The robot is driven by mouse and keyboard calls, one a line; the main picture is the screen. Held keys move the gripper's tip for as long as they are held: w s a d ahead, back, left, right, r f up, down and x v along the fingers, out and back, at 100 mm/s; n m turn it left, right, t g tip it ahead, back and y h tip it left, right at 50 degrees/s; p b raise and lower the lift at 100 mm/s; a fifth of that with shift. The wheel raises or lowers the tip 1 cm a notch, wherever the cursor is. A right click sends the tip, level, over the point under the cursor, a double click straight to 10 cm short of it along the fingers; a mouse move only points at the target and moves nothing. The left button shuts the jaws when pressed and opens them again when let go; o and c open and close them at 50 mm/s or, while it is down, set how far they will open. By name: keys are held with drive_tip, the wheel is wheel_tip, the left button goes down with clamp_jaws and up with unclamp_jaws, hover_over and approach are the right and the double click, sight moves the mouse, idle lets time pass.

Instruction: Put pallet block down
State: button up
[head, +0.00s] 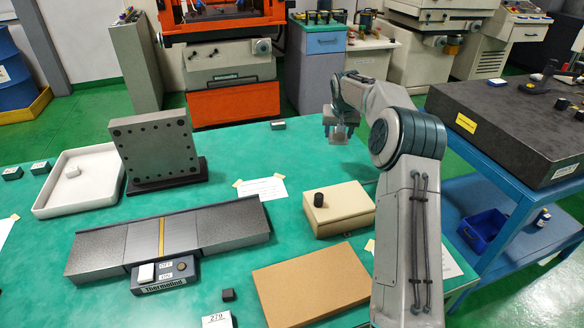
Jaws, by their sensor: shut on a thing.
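My gripper (340,138) is above the far right part of the green table (240,150), pointing down. It is shut on a small greyish block, the pallet block (340,132), which is mostly hidden between the fingers and hard to make out at this size. The block looks held clear of the table top; the exact height cannot be told.
A drilled grey plate (153,152) stands behind a long grey magnetic table (205,232). A beige box (338,210) carries a black cylinder (319,200). A brown board (311,284) lies in front. Bare green surface lies left of my gripper.

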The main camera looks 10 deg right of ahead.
hover_over(311, 174)
drive_tip(key=s, duration=0.1)
drive_tip(key=f, duration=0.6)
drive_tip(key=shift+s+a+f, duration=0.1)
drive_tip(key=shift+s+a, duration=0.05)
drive_tip(key=shift+a, duration=0.05)
drive_tip(key=shift+f, duration=2)
drive_tip(key=shift+f, duration=0.15)
drive_tip(key=o, duration=1.3)
